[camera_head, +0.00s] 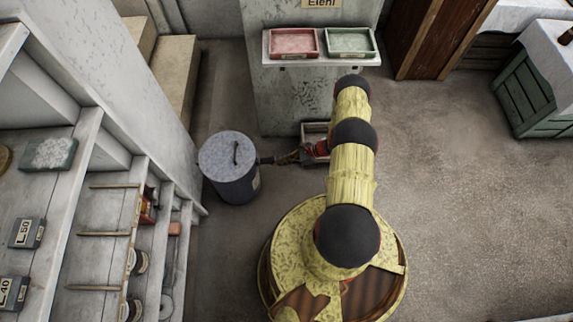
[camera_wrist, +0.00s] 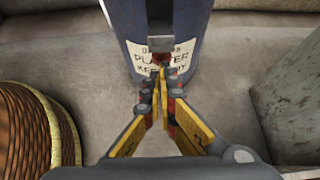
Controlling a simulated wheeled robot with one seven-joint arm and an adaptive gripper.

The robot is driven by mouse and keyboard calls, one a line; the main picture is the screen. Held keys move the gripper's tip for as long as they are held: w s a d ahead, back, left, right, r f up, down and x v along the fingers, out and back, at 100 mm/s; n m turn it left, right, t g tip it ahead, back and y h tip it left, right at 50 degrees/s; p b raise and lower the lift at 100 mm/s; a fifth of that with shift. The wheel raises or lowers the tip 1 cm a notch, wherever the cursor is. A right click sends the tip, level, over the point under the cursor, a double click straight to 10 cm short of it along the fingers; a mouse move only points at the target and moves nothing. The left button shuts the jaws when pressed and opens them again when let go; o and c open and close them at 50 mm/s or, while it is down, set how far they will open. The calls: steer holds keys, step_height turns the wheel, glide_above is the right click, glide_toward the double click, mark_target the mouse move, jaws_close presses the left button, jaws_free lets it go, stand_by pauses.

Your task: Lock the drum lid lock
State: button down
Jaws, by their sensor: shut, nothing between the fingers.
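The drum (camera_head: 232,188) is a blue-grey cylinder standing on the floor left of my arm. Its round grey lid (camera_head: 215,150) lies on top and has a dark handle. In the wrist view the drum (camera_wrist: 126,22) shows a pale label reading plaster, keep dry. A small grey metal lock piece (camera_wrist: 160,44) sits on its side above the label. My gripper (camera_wrist: 161,78) is shut and empty, its tips in front of the label, just below the lock piece in the picture. I cannot tell whether the tips touch it. In the head view my gripper (camera_head: 264,160) points left at the drum's side.
A grey block (camera_head: 285,98) with a shelf holding a red tray (camera_head: 294,42) and a green tray (camera_head: 350,41) stands behind. Shelves (camera_head: 60,220) fill the left.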

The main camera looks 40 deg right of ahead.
steer(key=shift+a+r, duration=0.1)
steer(key=shift+r, duration=0.35)
steer(key=shift+r, duration=0.15)
steer(key=shift+r+g+h+p, duration=0.25)
steer(key=shift+g+h+p, duration=0.15)
steer(key=shift+h+p, duration=0.15)
steer(key=shift+r, duration=0.15)
